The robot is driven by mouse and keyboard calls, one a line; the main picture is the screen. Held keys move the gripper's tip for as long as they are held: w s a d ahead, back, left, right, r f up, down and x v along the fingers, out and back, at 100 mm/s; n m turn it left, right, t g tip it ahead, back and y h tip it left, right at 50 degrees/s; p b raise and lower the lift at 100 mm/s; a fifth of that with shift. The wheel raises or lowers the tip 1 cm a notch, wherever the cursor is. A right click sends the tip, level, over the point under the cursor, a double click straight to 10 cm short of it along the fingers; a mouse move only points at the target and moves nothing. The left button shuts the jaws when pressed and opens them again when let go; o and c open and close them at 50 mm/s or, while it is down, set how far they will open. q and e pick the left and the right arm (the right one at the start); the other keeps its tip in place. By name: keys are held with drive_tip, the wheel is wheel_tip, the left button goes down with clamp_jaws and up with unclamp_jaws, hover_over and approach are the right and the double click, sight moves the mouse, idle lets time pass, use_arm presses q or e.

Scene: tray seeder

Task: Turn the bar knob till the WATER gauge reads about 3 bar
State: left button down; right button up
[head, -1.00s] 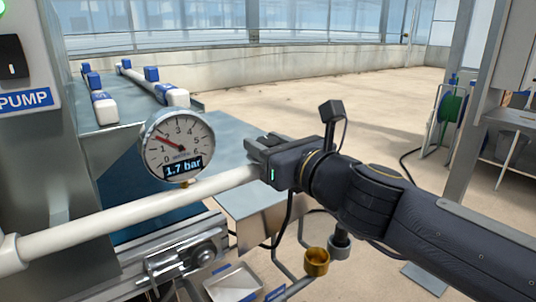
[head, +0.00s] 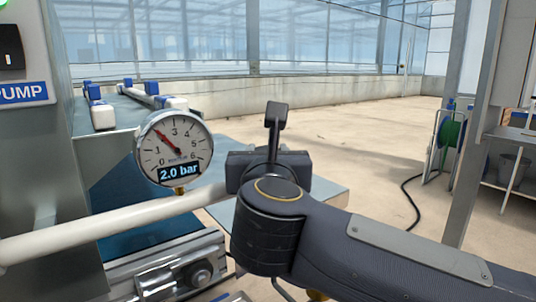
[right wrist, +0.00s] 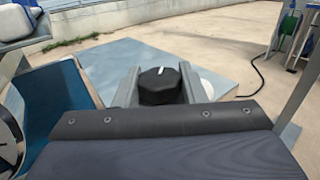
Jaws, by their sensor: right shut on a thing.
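The round WATER gauge (head: 174,149) stands on the white pipe (head: 120,222) at the left of the head view. Its red needle points near 2 and its display reads 2.0 bar. My right gripper (right wrist: 158,88) is shut on the black bar knob (right wrist: 160,86), one finger on each side of it in the right wrist view. The knob has a white mark on top, pointing almost straight away from the camera. In the head view my right gripper and wrist hide the knob at the pipe's right end. My left gripper is not in view.
A PUMP panel (head: 24,94) with a black switch stands at the far left. Metal rails and a clamp (head: 175,275) lie below the pipe. A post (head: 478,120) and a green hose reel (head: 452,134) are at the right. Open floor lies behind.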

drive_tip(key=shift+m+h, duration=0.5)
drive_tip(key=shift+h, duration=0.3)
drive_tip(key=o, duration=1)
drive_tip(key=s, duration=0.2)
drive_tip(key=s+p, duration=0.1)
drive_tip(key=s, duration=0.4)
drive_tip(key=shift+s+a, duration=0.3)
drive_tip(key=shift+s, duration=0.05)
